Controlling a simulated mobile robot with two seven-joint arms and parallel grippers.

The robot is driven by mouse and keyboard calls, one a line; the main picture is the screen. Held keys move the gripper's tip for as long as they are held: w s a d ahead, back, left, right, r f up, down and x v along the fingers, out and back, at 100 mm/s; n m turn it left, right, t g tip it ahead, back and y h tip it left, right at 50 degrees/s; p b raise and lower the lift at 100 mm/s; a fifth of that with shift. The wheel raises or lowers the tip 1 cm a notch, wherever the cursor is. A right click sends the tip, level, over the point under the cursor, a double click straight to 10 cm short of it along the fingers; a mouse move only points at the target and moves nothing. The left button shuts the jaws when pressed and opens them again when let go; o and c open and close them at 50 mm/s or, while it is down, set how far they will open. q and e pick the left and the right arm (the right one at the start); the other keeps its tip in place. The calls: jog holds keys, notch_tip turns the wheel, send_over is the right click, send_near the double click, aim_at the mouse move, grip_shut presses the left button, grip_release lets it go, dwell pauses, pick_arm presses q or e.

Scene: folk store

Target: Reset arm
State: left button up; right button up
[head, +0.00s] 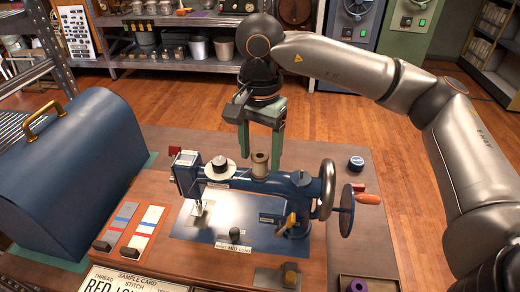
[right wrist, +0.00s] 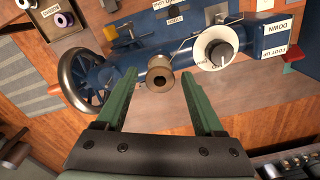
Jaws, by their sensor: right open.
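My right gripper (head: 261,150) hangs fingers down just behind and above the blue sewing machine (head: 240,183). Its green fingers are open, and they also show apart in the right wrist view (right wrist: 159,80). A thread spool (head: 260,165) stands on top of the machine. In the right wrist view the spool (right wrist: 160,80) appears between the fingertips, and I see no contact with either finger. The right arm reaches in from the right edge of the head view. My left gripper is not in view.
A blue domed case (head: 75,165) stands at the left of the table. The handwheel (head: 326,188) and red-tipped crank (head: 368,198) are at the machine's right. A dark round tin (head: 356,163) sits behind them. Metal shelves (head: 180,62) with pots stand beyond open wooden floor.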

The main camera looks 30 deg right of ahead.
dwell(0.5)
jog(key=c, duration=0.8)
jog(key=shift+r, duration=0.15)
jog(key=shift+r+p, duration=2.3)
jog(key=shift+r, duration=0.85)
